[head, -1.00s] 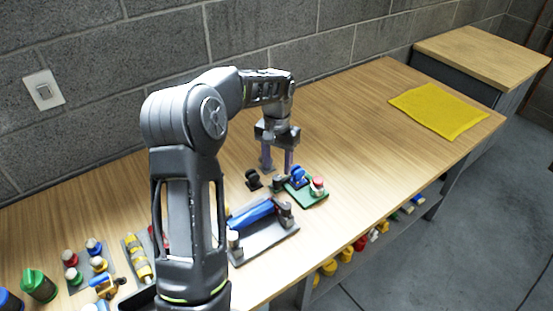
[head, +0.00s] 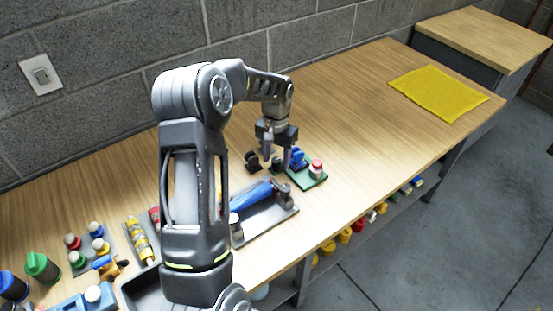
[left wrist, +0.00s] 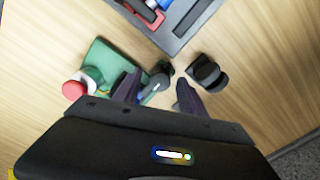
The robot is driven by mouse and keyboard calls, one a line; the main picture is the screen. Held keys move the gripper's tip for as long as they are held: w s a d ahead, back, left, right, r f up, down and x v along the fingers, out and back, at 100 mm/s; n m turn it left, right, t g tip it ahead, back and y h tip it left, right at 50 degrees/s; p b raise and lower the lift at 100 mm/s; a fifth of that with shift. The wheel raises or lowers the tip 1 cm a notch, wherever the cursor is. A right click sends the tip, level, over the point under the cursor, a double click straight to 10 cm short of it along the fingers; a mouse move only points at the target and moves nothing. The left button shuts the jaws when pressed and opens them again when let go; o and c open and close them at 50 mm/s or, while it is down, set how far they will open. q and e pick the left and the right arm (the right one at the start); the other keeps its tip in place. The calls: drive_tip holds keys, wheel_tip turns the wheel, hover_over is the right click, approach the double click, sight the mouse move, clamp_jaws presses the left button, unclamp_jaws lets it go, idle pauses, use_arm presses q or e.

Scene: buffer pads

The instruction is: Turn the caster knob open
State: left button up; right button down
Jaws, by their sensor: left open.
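A green board (head: 311,178) lies on the wooden bench and carries a blue knob (head: 298,156) and a red-and-white button (head: 316,168). The board (left wrist: 106,58) and button (left wrist: 73,89) also show in the left wrist view. A small dark part (left wrist: 160,80) with a grey piece is at the board's edge. A black caster-like piece (head: 252,160) stands beside the board; it also shows in the left wrist view (left wrist: 209,72). I cannot tell which carries the caster knob. My left gripper (head: 277,160) is open above the board's edge, its fingers straddling the dark part in the left wrist view.
A grey tray (head: 262,226) with a blue-handled item lies in front of the board. Several coloured parts and bottles (head: 42,267) stand at the left. A yellow mat (head: 438,92) lies at the far right. The bench between board and mat is clear.

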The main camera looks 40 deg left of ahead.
use_arm(q)
drive_tip(key=shift+f, duration=0.65)
clamp_jaws()
